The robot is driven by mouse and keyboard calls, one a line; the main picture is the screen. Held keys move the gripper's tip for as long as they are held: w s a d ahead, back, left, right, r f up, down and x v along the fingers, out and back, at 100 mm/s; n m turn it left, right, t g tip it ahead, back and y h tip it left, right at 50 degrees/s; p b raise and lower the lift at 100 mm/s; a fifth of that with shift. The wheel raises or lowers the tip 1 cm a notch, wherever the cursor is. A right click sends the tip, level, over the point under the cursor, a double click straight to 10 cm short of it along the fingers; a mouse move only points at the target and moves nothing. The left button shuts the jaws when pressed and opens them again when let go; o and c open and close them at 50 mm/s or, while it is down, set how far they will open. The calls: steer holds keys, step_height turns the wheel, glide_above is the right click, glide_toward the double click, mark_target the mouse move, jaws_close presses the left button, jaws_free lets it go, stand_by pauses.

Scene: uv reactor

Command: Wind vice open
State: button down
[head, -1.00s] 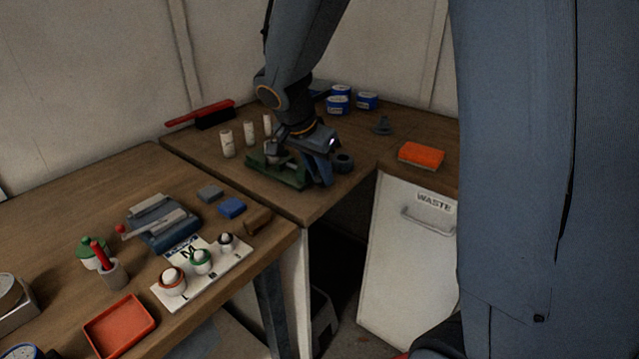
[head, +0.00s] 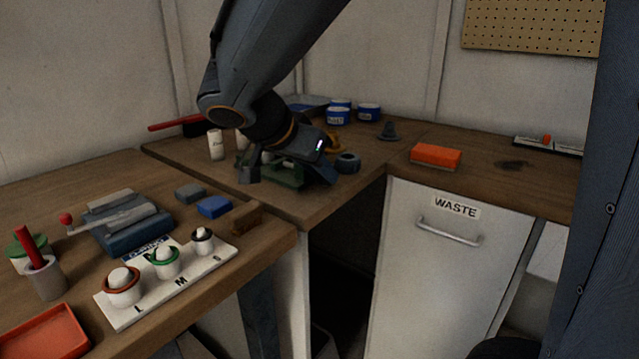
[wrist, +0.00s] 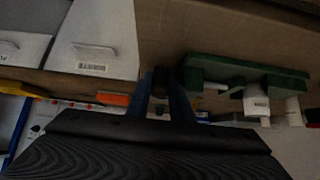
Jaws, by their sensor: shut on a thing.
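The green vice (head: 286,180) sits on the far wooden bench near its front corner, partly hidden by my arm and gripper. Its green body (wrist: 250,75) also shows in the wrist view, right of my fingers. My gripper (head: 322,178) is at the vice's right end in the head view, its blue fingers pointing down. In the wrist view my gripper (wrist: 166,80) has its two fingers close together, shut on a small dark part between the tips. It looks like the vice's handle, but its shape is mostly hidden.
A dark ring-shaped thing (head: 347,163) stands just right of my gripper. White cylinders (head: 216,145) stand behind left. An orange block (head: 435,157) lies right, above the WASTE cabinet (head: 440,270). The near bench holds a blue device (head: 130,228) and a white cup rack (head: 170,280).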

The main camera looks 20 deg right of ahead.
steer(key=shift+h+b, duration=0.3)
steer(key=shift+b, duration=0.35)
steer(key=c, duration=1.9)
jaws_free()
steer(key=shift+o, duration=0.2)
steer(key=y+p, duration=0.1)
steer(key=p, duration=0.4)
steer(key=shift+r+g, duration=0.3)
steer(key=g+y+p, duration=0.1)
steer(key=p, duration=0.4)
steer(key=g+y+p, duration=0.1)
steer(key=y+p, duration=0.1)
steer(key=p, duration=0.4)
steer(key=d+y+p, duration=0.1)
steer(key=p, duration=0.4)
steer(key=shift+w+r+g+p, duration=0.2)
steer(key=shift+r+g+p, duration=0.1)
steer(key=shift+g, duration=0.1)
steer(key=shift+y+p, duration=0.4)
steer(key=shift+p, duration=0.55)
